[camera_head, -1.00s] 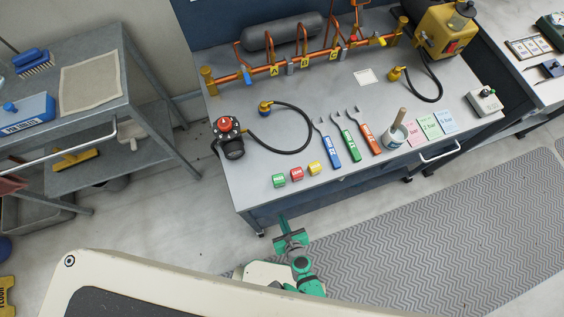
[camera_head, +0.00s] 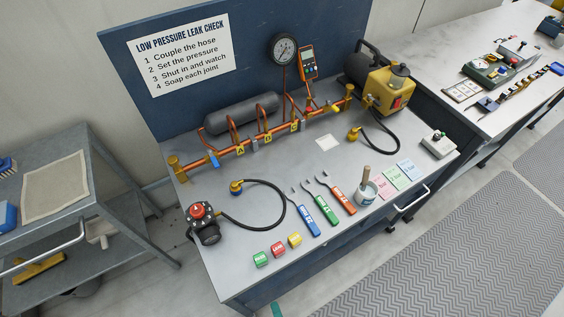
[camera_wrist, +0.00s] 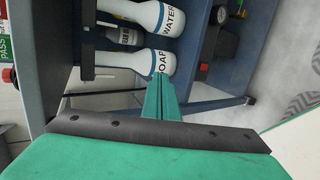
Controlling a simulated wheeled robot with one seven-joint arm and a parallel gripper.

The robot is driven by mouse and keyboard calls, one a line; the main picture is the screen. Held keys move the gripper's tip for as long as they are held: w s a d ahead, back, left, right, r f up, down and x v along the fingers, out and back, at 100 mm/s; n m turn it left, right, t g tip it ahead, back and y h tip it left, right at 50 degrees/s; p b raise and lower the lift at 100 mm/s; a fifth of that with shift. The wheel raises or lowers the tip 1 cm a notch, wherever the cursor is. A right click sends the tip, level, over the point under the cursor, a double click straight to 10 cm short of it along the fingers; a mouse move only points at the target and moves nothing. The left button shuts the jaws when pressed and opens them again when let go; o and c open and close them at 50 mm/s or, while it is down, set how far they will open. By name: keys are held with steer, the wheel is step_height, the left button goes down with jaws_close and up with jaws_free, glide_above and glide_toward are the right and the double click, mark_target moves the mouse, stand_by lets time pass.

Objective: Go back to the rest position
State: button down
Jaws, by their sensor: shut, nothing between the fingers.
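My gripper (camera_wrist: 160,98) is green, shut and empty in the wrist view. Its fingers point toward the open lower shelf of a blue bench, where white bottles labelled WATER (camera_wrist: 150,14) and SOAP (camera_wrist: 150,60) lie or stand. In that view the fingertips overlap the lower edge of the SOAP bottle; I cannot tell the gap between them. In the head view only a small green tip of my gripper (camera_head: 277,310) shows at the bottom edge, by the bench's front side.
The grey workbench (camera_head: 265,205) carries a copper pipe manifold, regulator (camera_head: 203,222), hose, spanners, coloured blocks and a yellow pump (camera_head: 391,90). A grey cart (camera_head: 90,190) stands left and a second bench (camera_head: 440,45) right. Matted floor (camera_head: 450,230) in front is clear.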

step_height(320, 180, up, 25)
steer(key=s+d+m+t+h, duration=0.1)
steer(key=m+t+h, duration=0.2)
steer(key=m, duration=2)
steer(key=shift+s+d+f+t+h, duration=0.15)
steer(key=shift+s+d+t+h, duration=0.2)
steer(key=shift+h, duration=0.35)
steer(key=shift+w, duration=0.15)
